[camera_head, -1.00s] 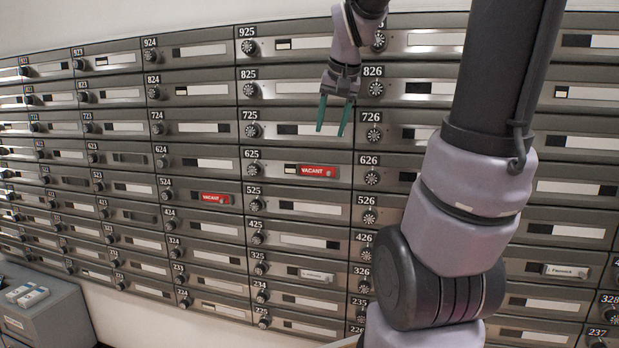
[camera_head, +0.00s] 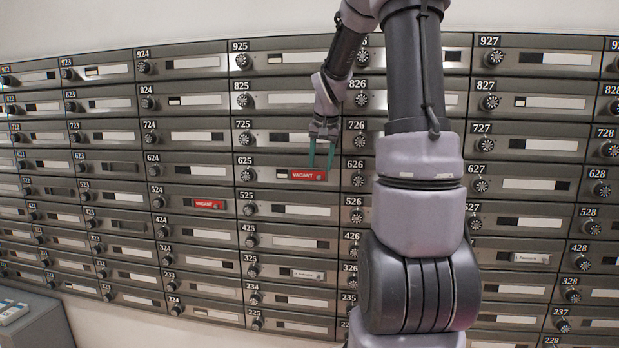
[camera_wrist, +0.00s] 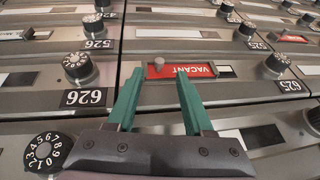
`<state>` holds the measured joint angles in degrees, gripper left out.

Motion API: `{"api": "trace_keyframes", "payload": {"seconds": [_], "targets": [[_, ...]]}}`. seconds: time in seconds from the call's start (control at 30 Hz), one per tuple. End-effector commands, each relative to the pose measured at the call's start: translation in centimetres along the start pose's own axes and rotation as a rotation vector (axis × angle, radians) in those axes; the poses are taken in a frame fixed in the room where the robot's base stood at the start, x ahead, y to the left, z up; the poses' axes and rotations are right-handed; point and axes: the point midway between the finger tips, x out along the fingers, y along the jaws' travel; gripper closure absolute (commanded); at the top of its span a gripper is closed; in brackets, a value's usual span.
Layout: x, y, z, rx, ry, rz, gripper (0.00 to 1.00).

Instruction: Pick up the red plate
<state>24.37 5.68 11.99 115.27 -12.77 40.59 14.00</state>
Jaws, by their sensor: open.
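A red plate marked VACANT (camera_head: 308,176) sits on the front of mailbox 625, and it also shows in the wrist view (camera_wrist: 182,69) with a small round knob on it. My gripper (camera_head: 321,164) is open, its two green fingers spread. In the head view the fingers overlap the right end of the plate. In the wrist view my gripper (camera_wrist: 153,82) has the plate between and just beyond its fingertips. Nothing is held. I cannot tell whether the fingers touch the mailbox front. A second red VACANT plate (camera_head: 208,204) is on mailbox 524.
A wall of grey mailboxes with round dials fills the view. A white name plate (camera_head: 306,275) sits lower down. A grey cabinet (camera_head: 38,325) stands at lower left.

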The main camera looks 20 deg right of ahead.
Motion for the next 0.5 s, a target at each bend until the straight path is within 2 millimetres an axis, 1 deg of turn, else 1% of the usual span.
{"api": "trace_keyframes", "payload": {"seconds": [0.03, 0.1, 0.23, 0.33, 0.5], "targets": [[0.9, 0.1, 0.2, 0.001, -0.005, 0.001, 0.48], [2.1, 0.2, 0.4, 0.001, -0.006, 0.001, 0.48], [3.6, 0.1, 0.4, 0.001, -0.004, 0.001, 0.48], [4.1, 0.1, 0.3, 0.002, -0.002, 0.001, 0.48], [4.1, 0.1, 0.3, 0.001, -0.001, 0.0, 0.48]]}}
